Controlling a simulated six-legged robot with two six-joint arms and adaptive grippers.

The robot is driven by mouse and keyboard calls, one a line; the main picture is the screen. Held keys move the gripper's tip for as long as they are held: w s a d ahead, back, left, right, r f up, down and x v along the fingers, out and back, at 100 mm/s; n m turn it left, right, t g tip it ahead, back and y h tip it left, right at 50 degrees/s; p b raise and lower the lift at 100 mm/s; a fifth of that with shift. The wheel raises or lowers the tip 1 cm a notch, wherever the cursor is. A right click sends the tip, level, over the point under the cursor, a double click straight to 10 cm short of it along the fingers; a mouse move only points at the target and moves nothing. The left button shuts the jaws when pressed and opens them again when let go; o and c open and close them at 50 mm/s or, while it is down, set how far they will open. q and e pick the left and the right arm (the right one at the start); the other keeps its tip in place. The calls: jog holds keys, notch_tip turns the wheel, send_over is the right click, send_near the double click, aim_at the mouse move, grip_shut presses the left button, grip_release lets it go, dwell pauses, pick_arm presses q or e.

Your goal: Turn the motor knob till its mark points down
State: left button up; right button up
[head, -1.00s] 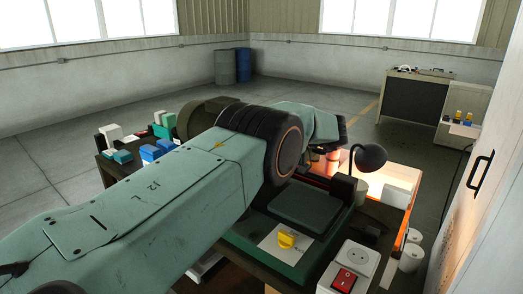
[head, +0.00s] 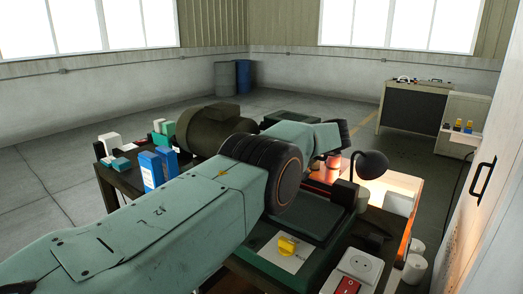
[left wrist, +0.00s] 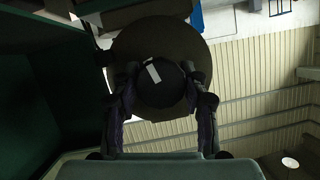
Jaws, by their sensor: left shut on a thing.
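In the left wrist view a dark round knob (left wrist: 165,92) with a short white mark (left wrist: 153,73) sits in front of a larger dark round face. The mark lies toward the knob's upper left in that picture, which appears upside down, with a ceiling lamp low in it. My left gripper (left wrist: 162,95) is shut on the knob, one finger on each side. In the head view the olive motor (head: 205,128) stands on the bench behind my left arm; the arm hides the left gripper and knob. My right gripper is not in view.
Blue boxes (head: 152,169) stand at the left. A cabinet (head: 413,106) is at the back; the floor between is clear.

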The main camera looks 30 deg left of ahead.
pick_arm(q)
jog(key=o, duration=1.2)
jog(key=shift+c, duration=0.2)
notch_tip(320, 180, up, 10)
jog(key=shift+f, duration=0.1)
jog(key=shift+s, duration=0.1)
